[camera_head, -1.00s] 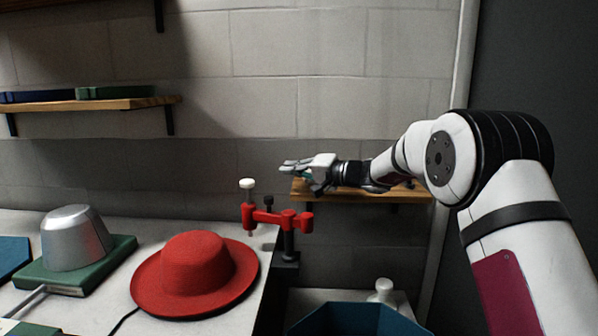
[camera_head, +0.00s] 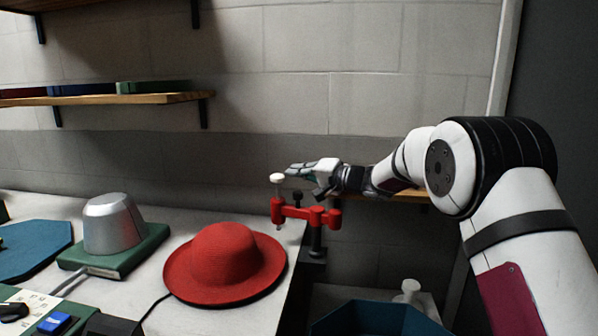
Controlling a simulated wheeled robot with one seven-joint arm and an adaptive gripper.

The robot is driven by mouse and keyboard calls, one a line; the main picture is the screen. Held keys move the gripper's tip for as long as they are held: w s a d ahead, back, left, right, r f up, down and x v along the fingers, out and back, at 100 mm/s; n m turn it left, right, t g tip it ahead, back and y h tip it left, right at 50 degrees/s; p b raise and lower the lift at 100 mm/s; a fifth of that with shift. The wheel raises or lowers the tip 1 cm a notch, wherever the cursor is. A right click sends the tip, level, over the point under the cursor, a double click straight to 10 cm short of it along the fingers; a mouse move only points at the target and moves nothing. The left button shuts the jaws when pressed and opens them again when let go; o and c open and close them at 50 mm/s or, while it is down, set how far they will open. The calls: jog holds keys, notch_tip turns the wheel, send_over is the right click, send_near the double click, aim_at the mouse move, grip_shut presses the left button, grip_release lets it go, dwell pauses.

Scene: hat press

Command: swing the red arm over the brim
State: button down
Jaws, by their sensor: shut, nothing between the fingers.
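The red arm (camera_head: 306,214) is a jointed red bar on a dark post at the right end of the table. The arm's left end stands beside and behind the brim in the picture. My gripper (camera_head: 298,171) is shut and empty, pointing left, just above the red arm and right of the white knob. I cannot tell whether it touches the arm.
A silver metal block (camera_head: 113,226) stands on a green base (camera_head: 140,258) left of the hat. A blue octagonal bin (camera_head: 365,318) and a white knobbed object (camera_head: 408,290) are below at right. Wooden shelves (camera_head: 110,99) hang on the wall. A cable runs beside the hat.

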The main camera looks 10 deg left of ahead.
aim_at(281, 177)
jog(key=shift+s+a+n+g+y+b, duration=0.15)
jog(key=shift+s+n+g+y+b, duration=0.2)
jog(key=shift+b, duration=0.3)
jog(key=shift+a+n+g+y+b, duration=0.15)
jog(key=shift+n+g+b, duration=0.2)
jog(key=shift+g+b, duration=0.25)
jog(key=s+n+g+b, duration=0.1)
jog(key=g, duration=0.1)
jog(key=n+g+b, duration=0.1)
jog(key=g, duration=0.1)
jog(key=s+a+n+g+y+b, duration=0.1)
jog(key=n+g+b, duration=0.1)
jog(key=shift+s+a+f, duration=0.1)
jog(key=shift+s, duration=0.2)
jog(key=shift+s+a+b, duration=0.1)
jog(key=shift+s+b, duration=0.4)
jog(key=shift+s, duration=0.15)
